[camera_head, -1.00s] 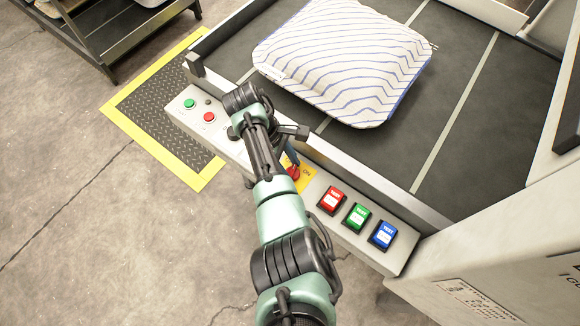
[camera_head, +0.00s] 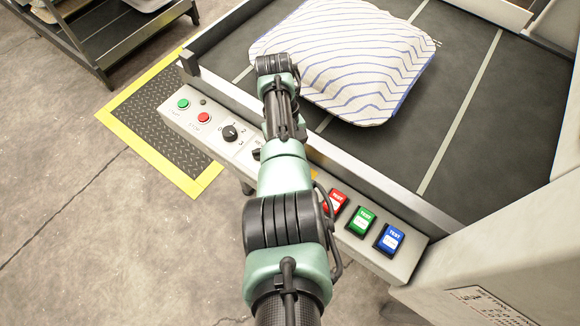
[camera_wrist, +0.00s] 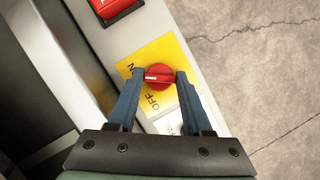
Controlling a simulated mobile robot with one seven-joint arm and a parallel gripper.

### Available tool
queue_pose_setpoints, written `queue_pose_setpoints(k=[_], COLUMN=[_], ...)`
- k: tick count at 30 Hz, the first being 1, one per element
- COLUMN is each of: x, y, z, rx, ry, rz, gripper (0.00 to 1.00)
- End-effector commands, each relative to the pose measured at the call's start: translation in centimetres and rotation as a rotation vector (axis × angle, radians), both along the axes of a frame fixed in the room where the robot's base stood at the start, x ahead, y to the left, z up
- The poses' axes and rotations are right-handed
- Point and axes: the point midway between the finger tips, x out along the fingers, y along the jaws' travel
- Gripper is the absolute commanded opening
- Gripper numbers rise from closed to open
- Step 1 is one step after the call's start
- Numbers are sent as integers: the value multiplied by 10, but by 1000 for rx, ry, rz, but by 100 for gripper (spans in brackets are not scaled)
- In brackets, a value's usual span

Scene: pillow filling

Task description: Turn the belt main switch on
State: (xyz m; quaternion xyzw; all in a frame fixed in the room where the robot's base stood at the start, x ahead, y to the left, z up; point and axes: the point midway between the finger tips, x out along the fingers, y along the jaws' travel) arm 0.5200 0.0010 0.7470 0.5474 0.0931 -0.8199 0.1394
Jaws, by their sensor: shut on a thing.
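The belt main switch (camera_wrist: 158,72) is a round red knob with a white mark on a yellow plate (camera_wrist: 176,52) lettered ON and OFF. In the wrist view the white mark lies roughly crosswise in the picture, level with the fingertips. My gripper (camera_wrist: 161,78) has its two blue fingers on either side of the knob, closed on it. In the head view my arm hides the switch and the gripper.
The grey control panel also carries green (camera_head: 183,103) and red (camera_head: 204,117) buttons, a black selector dial (camera_head: 230,132), and red, green (camera_head: 361,220) and blue (camera_head: 390,237) TEST buttons. A striped pillow (camera_head: 345,60) lies on the dark belt (camera_head: 450,60) behind the panel's metal rail.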

Motion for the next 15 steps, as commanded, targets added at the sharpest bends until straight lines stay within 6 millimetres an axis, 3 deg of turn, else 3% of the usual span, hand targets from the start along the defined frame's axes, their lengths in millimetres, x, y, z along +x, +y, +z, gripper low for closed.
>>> queue_pose_setpoints(k=[15], x=[1], y=[-1], z=[0], rx=[3], ry=[-1], rz=[-188], gripper=[0])
